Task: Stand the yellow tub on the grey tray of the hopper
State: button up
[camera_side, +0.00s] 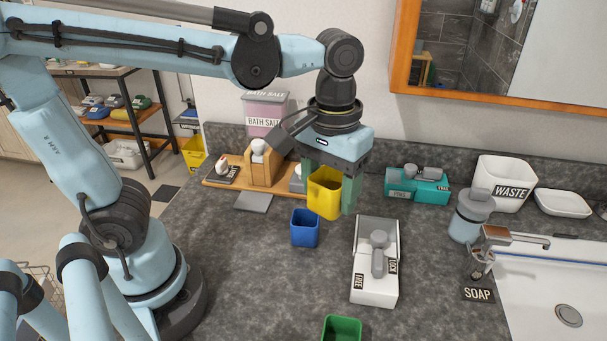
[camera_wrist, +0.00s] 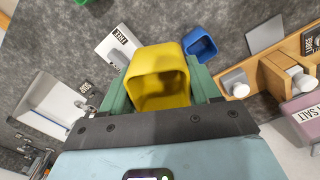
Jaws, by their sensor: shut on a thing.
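The yellow tub (camera_side: 324,194) is held between the green fingers of my gripper (camera_side: 332,190), above the counter. In the wrist view the tub (camera_wrist: 160,62) sits between both fingers, and its open, empty inside shows. The hopper has a pink bin labelled bath salt (camera_side: 265,112) at the back and a wooden stand (camera_side: 262,172). The grey tray (camera_side: 254,202) lies at the stand's front edge, left of the tub, and looks empty. It also shows in the wrist view (camera_wrist: 265,35). My gripper and the tub hide the right end of the stand.
A blue tub (camera_side: 305,228) stands on the counter just below the held tub. A white lever box (camera_side: 375,262) is to its right, a green tub (camera_side: 342,329) at the front. A teal box (camera_side: 416,187), soap dispenser (camera_side: 468,218) and waste bin (camera_side: 503,184) stand right.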

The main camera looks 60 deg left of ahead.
jog(key=w+a+r+m, duration=0.25)
jog(key=w+a, duration=0.25)
jog(key=a, duration=0.3)
jog(key=m, duration=2.8)
send_over(254, 200)
notch_tip(254, 200, down, 13)
jog(key=shift+f, duration=2.1)
jog(key=shift+f, duration=0.15)
jog(key=o, duration=1)
jog(key=shift+o, duration=0.2)
